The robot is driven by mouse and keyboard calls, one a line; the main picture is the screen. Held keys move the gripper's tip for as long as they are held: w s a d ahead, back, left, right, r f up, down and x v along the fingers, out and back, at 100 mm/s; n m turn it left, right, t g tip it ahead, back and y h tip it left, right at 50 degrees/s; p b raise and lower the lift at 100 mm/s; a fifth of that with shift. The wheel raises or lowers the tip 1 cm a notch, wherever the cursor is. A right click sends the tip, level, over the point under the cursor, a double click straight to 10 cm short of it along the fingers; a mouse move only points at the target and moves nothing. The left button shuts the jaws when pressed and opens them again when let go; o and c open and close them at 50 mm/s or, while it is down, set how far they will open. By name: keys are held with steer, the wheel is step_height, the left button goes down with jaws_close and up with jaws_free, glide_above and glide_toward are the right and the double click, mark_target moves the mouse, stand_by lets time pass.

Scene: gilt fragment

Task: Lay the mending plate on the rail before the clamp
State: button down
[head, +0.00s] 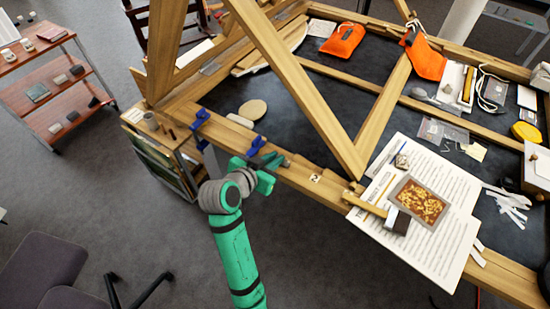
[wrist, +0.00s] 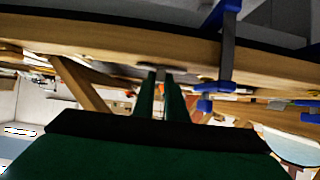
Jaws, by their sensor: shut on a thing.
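The wooden rail (head: 318,182) is the long front beam of the frame, and it also spans the top of the wrist view (wrist: 90,38). A blue clamp (head: 256,147) sits on it just left of my gripper; a second blue clamp (head: 201,117) is farther left. In the wrist view a clamp's grey bar (wrist: 227,45) and blue handles are right of my fingers. My gripper (head: 274,164) is at the rail's near edge, shut on a small grey piece (wrist: 158,73), apparently the mending plate. My fingers hide part of it, and I cannot tell whether it touches the rail.
Diagonal wooden beams (head: 300,90) rise above the dark tabletop behind the rail. Printed sheets (head: 455,235) with a gilt fragment (head: 420,201) lie to the right. A wooden side shelf (head: 165,150) stands left, under the frame's corner. The floor at lower left is partly clear.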

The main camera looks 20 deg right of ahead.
steer(key=shift+f, duration=0.15)
steer(key=c, duration=1.8)
jaws_free()
